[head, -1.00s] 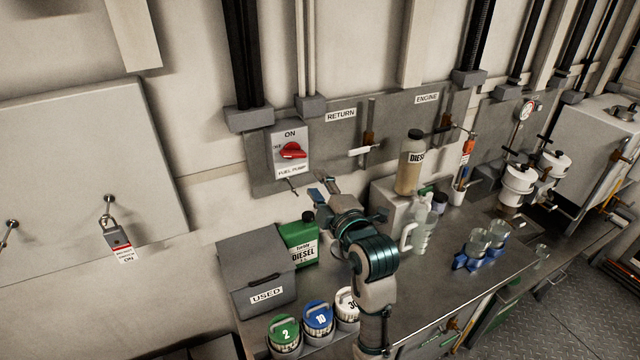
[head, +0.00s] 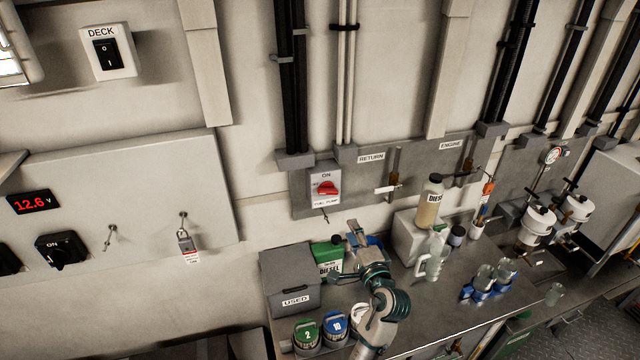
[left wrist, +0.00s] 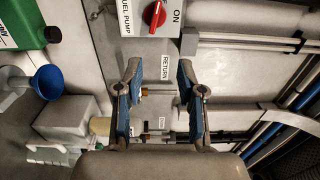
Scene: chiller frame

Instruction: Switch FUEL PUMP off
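The FUEL PUMP switch is a pale plate with a red knob (head: 327,188) on the grey wall panel. ON is printed above the knob and FUEL PUMP below it. The knob lies roughly crosswise on its plate. The knob also shows at the top of the left wrist view (left wrist: 153,14). My left gripper (head: 364,234) is below and to the right of the switch, apart from it. In the left wrist view its two blue-padded fingers (left wrist: 158,72) are spread with nothing between them. My right gripper is not in view.
A green diesel can (head: 327,258) and grey USED box (head: 290,278) stand below the switch. RETURN valve handle (head: 387,189) is right of the switch.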

